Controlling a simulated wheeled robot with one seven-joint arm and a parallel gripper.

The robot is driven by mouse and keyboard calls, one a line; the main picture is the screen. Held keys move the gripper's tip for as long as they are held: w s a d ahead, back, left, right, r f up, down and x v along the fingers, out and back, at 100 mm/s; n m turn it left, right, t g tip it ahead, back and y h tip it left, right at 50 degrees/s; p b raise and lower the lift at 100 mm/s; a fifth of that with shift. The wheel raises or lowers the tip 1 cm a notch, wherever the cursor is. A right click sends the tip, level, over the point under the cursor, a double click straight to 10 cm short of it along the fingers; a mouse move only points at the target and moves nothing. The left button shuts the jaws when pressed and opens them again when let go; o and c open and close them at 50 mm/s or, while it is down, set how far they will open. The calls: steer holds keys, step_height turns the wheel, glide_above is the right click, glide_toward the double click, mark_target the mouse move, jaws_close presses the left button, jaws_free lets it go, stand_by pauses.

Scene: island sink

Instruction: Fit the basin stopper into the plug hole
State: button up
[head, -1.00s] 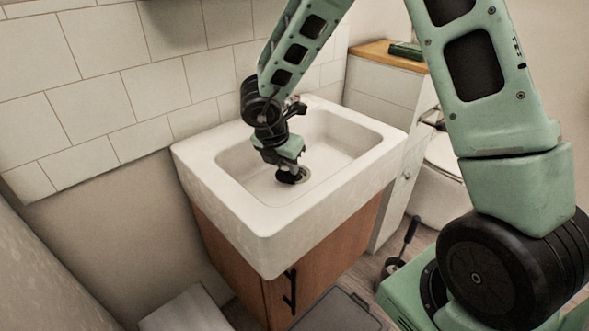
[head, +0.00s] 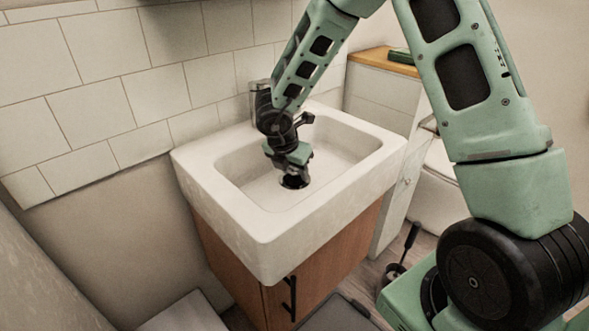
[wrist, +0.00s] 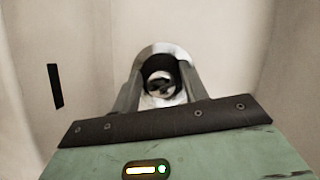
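My gripper (head: 292,172) points down into the white basin (head: 235,240), low over its floor. In the wrist view its two fingers (wrist: 161,78) stand on either side of a small round pale piece with a dark middle, which looks like the basin stopper (wrist: 160,86). The fingers appear closed on it. A bright metal ring with a dark inside, the plug hole (wrist: 160,50), shows behind the stopper. In the head view the dark plug hole (head: 294,183) is right under the fingertips. I cannot tell whether the stopper touches or sits in the hole.
A tap (head: 262,98) stands at the back of the basin, close behind my wrist. The basin's raised walls surround the gripper. A white cabinet (head: 385,110) with a wooden top stands at the right. The right side of the basin floor is clear.

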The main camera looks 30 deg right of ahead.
steer(key=p+v, duration=0.3)
steer(key=v, duration=0.9)
steer(key=a+r+n+t+y, duration=0.3)
steer(key=a+n, duration=0.6)
steer(key=n, duration=0.3)
steer(key=a+r+n+t+y, duration=0.35)
steer(key=a+n, duration=0.55)
steer(key=n, duration=0.3)
steer(key=s+a+n+g+y, duration=0.35)
steer(key=s+a+n, duration=0.25)
steer(key=s+n, duration=0.5)
steer(key=s+d+f+n+g+h, duration=0.1)
steer(key=s+d+n, duration=0.3)
steer(key=s+n, duration=0.4)
steer(key=s+d+f+n+g+h, duration=0.2)
steer(key=s+d+n+g+h, duration=0.2)
steer(key=s+n, duration=0.4)
steer(key=n, duration=0.5)
steer(key=shift+s+n, duration=0.3)
